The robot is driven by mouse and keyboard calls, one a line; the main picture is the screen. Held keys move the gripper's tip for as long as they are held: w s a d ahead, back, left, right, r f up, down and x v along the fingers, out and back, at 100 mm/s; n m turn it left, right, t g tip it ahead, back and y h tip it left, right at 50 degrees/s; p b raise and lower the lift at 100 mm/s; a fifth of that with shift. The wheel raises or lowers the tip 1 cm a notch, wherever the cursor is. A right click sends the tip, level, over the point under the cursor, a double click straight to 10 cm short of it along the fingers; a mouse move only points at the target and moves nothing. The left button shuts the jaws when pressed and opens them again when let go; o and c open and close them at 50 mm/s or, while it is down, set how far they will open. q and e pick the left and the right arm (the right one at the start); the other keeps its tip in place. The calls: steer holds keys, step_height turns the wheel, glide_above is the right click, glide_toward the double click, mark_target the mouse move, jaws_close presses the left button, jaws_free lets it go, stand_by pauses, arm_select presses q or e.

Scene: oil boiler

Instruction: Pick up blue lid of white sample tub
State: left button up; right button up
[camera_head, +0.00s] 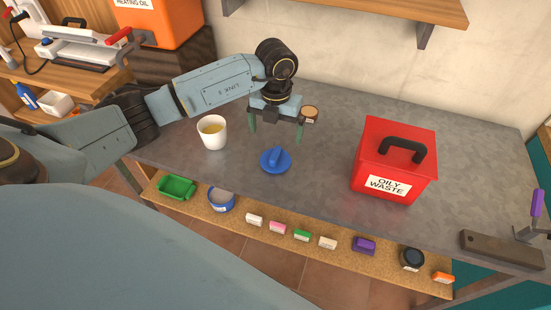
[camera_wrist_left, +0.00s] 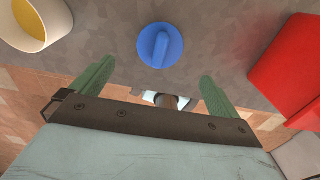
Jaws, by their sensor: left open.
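The blue lid (camera_head: 275,160) lies flat on the grey worktop, with a raised grip bar across its top. It also shows in the left wrist view (camera_wrist_left: 160,46). The white tub (camera_head: 212,132) stands upright and uncovered to the left of the lid, with yellow liquid inside; it shows at the upper left of the left wrist view (camera_wrist_left: 36,22). My left gripper (camera_head: 275,131) is open and empty, pointing down above the table just behind the lid. Its green fingers (camera_wrist_left: 150,82) are spread wider than the lid. My right gripper is not in view.
A red oily waste box (camera_head: 394,160) with a black handle stands right of the lid. A small brown-topped jar (camera_head: 309,114) is close beside my left gripper. A lower shelf (camera_head: 290,232) holds several small items.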

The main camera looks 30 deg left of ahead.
mark_target(276, 153)
arm_select(q)
step_height(276, 153, down, 10)
steer(key=shift+s+r, duration=0.15)
stand_by(0.3)
steer(key=c, duration=0.9)
